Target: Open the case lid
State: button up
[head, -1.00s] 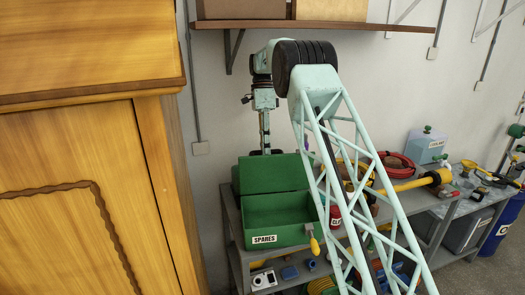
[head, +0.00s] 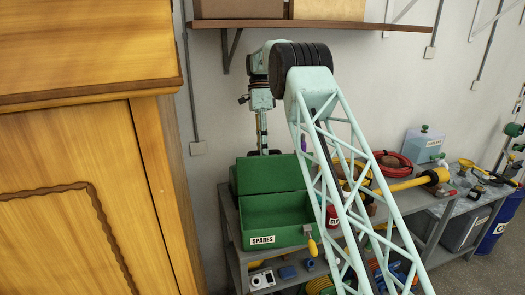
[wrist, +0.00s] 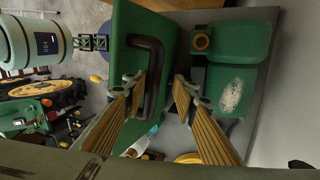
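The green case (head: 262,229), labelled SPARES, stands on the grey shelf unit with its inside showing in the head view. Its lid (head: 270,172) is raised behind the box. In the wrist view the lid (wrist: 125,35) is a green panel with a dark bar handle (wrist: 152,50). My gripper (wrist: 158,88) has its two ribbed fingers apart, one to each side of the handle's lower part. I cannot tell whether either finger touches it. In the head view my wrist is behind the lid, and the fingertips are hidden.
A yellow-handled item (head: 312,246) is at the case's front right corner. A wooden cabinet (head: 80,150) fills the left. A wall shelf (head: 310,25) with boxes is above. Tools, a red hose (head: 393,165) and a blue-grey container (head: 425,146) stand on the right.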

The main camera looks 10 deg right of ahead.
jog(key=shift+r, duration=0.15)
jog(key=v, duration=0.7)
dwell(0.6)
jog(key=shift+r, duration=0.1)
dwell(0.4)
